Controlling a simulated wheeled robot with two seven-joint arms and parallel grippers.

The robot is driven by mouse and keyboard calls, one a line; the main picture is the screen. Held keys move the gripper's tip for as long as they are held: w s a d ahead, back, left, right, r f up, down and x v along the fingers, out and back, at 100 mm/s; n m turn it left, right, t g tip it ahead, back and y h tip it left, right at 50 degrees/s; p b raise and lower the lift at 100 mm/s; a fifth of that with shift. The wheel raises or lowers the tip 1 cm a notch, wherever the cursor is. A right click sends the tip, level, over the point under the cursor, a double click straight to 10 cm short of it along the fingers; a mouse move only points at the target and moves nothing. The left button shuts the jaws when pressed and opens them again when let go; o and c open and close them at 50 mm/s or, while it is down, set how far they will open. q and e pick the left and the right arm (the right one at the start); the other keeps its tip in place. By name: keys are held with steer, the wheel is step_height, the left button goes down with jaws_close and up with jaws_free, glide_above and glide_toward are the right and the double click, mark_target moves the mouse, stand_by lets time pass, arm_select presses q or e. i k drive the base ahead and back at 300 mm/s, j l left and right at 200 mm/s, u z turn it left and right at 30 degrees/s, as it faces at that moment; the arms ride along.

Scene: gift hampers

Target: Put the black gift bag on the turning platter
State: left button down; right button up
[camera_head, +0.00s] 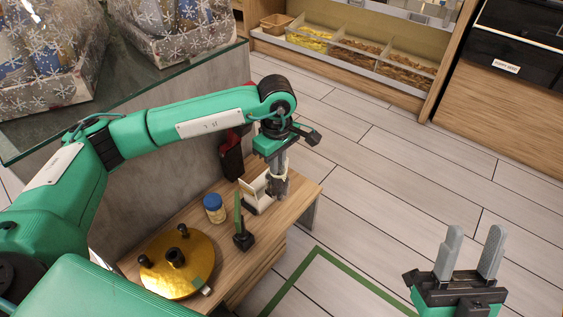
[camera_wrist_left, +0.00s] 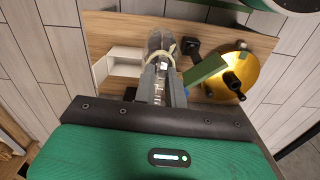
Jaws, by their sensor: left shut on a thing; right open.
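My left gripper (camera_head: 278,187) is over the wooden bench, shut on a cream cord or band (camera_wrist_left: 163,49) that loops around its grey fingertips. What the cord belongs to is unclear. The round gold turning platter (camera_head: 172,282) lies on the bench's near end, with several black knobs on it; it also shows at the right in the left wrist view (camera_wrist_left: 250,78). A black and dark red thing (camera_head: 232,158) stands behind the left arm, partly hidden; I cannot tell whether it is the black gift bag. My right gripper (camera_head: 470,262) is open and empty above the floor.
A white open box (camera_head: 254,192) is close beside the left gripper. A blue-lidded jar (camera_head: 214,208) and a black base (camera_head: 243,241) with a green upright strip stand between it and the platter. A grey counter borders the bench's left side; floor lies right.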

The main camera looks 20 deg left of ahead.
mark_target(191, 276)
steer(key=k+l, duration=0.1)
steer(key=k, duration=0.3)
steer(key=k+u, duration=0.35)
steer(key=k+j+u, duration=0.1)
steer(key=u, duration=1.8)
steer(key=i+l+u, duration=0.1)
steer(key=l+u, duration=0.3)
steer(key=l, duration=0.25)
steer(key=l+u, duration=0.35)
steer(key=l, duration=1.35)
steer(key=k+l, duration=0.1)
steer(key=l, duration=1.05)
